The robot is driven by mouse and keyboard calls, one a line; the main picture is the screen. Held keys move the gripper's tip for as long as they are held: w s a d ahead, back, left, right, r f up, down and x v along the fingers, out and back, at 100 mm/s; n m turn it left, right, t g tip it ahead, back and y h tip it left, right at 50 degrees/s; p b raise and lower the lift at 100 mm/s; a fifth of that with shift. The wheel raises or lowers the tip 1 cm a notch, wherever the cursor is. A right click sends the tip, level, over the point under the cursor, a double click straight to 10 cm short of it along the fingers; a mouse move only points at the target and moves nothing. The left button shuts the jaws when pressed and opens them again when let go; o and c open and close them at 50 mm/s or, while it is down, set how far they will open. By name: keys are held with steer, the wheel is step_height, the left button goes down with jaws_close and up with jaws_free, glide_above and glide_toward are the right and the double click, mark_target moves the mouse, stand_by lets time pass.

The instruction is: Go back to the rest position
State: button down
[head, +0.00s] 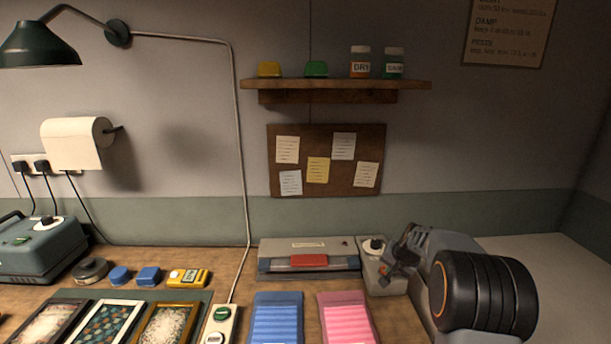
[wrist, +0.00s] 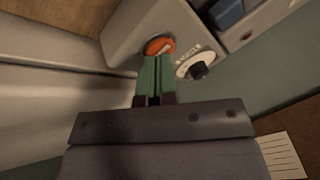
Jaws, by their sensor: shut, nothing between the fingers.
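My gripper (head: 394,270) is at the right of the workbench in the head view, in front of a small grey control box (head: 370,282) with a black knob (head: 374,245). In the wrist view my gripper (wrist: 158,60) has its two green fingers together and empty. Their tips overlap the lower edge of an orange-red round button (wrist: 160,46) on the box. I cannot tell whether they touch it. The black knob with a pale dial (wrist: 196,66) is just right of the fingertips there.
A grey sealer-like machine (head: 300,250) with a red part stands left of the box. Blue (head: 277,318) and pink (head: 346,318) ribbed trays lie in front of it. A wooden shelf (head: 335,85) with jars and a pin board (head: 327,185) hang on the wall. The air above the bench is clear.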

steer(key=s+a+r+n, duration=0.2)
steer(key=s+a+r, duration=0.1)
steer(key=s, duration=0.7)
steer(key=s+a+r+n+g+p, duration=0.1)
steer(key=s+a, duration=0.4)
steer(key=s, duration=0.5)
steer(key=s+a+r+n+h+p, duration=0.1)
steer(key=s+a+r+n, duration=0.3)
steer(key=s, duration=0.6)
step_height(320, 180, up, 2)
steer(key=shift+a+g, duration=0.25)
steer(key=shift+g, duration=0.05)
